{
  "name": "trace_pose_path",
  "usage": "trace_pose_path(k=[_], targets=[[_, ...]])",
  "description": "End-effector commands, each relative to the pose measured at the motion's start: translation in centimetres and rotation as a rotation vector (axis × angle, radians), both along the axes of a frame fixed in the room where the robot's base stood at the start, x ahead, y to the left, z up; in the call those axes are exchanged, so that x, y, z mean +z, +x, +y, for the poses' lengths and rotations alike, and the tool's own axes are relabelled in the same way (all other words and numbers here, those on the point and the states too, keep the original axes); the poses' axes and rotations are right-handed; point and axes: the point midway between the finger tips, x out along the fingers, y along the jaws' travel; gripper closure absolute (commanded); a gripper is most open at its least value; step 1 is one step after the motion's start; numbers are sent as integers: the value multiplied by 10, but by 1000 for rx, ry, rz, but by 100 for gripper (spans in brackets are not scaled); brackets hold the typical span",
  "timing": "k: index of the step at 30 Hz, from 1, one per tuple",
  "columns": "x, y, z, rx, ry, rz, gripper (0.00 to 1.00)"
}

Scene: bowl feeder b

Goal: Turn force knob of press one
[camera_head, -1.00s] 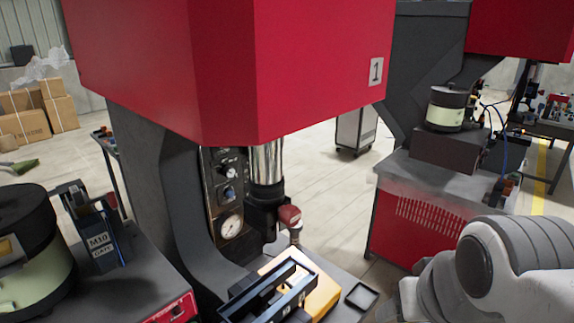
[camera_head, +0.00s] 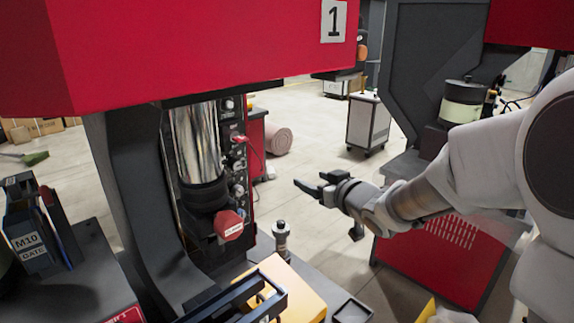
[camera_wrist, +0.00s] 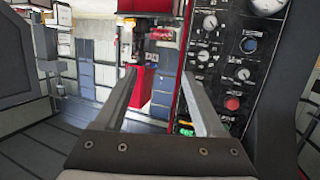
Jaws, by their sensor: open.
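Press one shows in the head view as a big red housing (camera_head: 190,50) with a "1" label (camera_head: 334,20), above a shiny ram (camera_head: 197,140). A dark narrow control panel (camera_head: 227,128) with small knobs stands behind the ram, partly hidden. In the wrist view the panel (camera_wrist: 222,72) is at the right, with white dials, a blue knob (camera_wrist: 249,45) and a red round control (camera_wrist: 232,103). I cannot read which is the force knob. My gripper (camera_head: 308,182) is open and empty, right of the panel and apart from it. Its fingers also show in the wrist view (camera_wrist: 162,80).
A short metal post (camera_head: 281,238) and a yellow block (camera_head: 290,285) are on the press table. A second press (camera_head: 440,225) is at the right. A grey cabinet (camera_head: 368,122) stands behind on open floor.

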Motion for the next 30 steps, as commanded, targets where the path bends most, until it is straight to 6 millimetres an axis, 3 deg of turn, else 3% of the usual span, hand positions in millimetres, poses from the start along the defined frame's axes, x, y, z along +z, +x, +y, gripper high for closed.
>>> trace_pose_path(k=[1, 6, 16, 30], targets=[[-14, 4, 13, 58, 49, -9, 28], [-28, 4, 46, 224, 202, -46, 28], [-31, 4, 71, 324, 300, -65, 28], [-30, 64, 144, 323, 298, -65, 28]])
